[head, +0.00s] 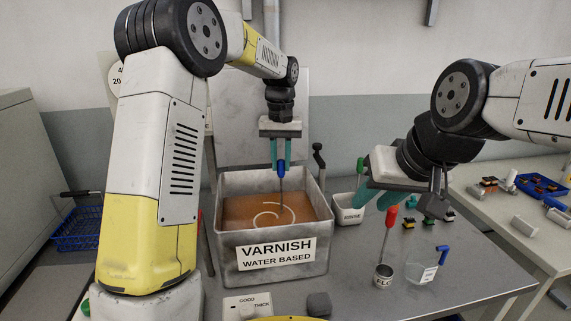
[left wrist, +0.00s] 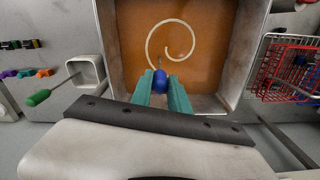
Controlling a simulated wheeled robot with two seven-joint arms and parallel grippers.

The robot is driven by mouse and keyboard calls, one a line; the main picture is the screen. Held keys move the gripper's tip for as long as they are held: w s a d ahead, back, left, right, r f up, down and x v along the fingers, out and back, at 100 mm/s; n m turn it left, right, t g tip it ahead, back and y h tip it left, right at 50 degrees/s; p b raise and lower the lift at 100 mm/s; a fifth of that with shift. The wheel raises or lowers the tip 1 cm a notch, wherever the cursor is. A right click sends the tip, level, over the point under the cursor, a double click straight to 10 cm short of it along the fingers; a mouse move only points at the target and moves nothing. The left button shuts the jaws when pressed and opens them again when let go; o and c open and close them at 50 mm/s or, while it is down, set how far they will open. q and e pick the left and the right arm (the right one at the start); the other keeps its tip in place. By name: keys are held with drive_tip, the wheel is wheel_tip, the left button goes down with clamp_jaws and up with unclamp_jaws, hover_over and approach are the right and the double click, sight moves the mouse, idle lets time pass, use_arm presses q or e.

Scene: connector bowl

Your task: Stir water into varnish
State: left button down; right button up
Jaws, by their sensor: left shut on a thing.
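The open metal tank (head: 225,262) labelled VARNISH WATER BASED holds brown-orange varnish (head: 240,207) with a pale spiral streak (left wrist: 150,42) on its surface. My left gripper (head: 281,165) is above the tank, shut on the blue handle of a stirring rod (head: 281,182). The rod points down and its lower end is at the varnish. The blue handle (left wrist: 160,80) also shows between the teal fingers in the left wrist view.
A white RINSE cup (head: 349,210) with a green-handled tool (head: 360,165) stands beside the tank. A red-handled tool (head: 391,216) stands over a small labelled cup (head: 383,278). A GOOD/THICK card (head: 247,306) and dark block (head: 319,304) are in front. A blue basket (head: 78,230) is left.

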use_arm(q)
drive_tip(key=s+a, duration=0.1)
drive_tip(key=a, duration=0.7)
drive_tip(key=s+d, duration=0.2)
drive_tip(key=s, duration=0.5)
drive_tip(key=w+d, duration=0.5)
drive_tip(key=d, duration=0.2)
drive_tip(key=shift+w+d, duration=0.3)
drive_tip(key=shift+w, duration=0.05)
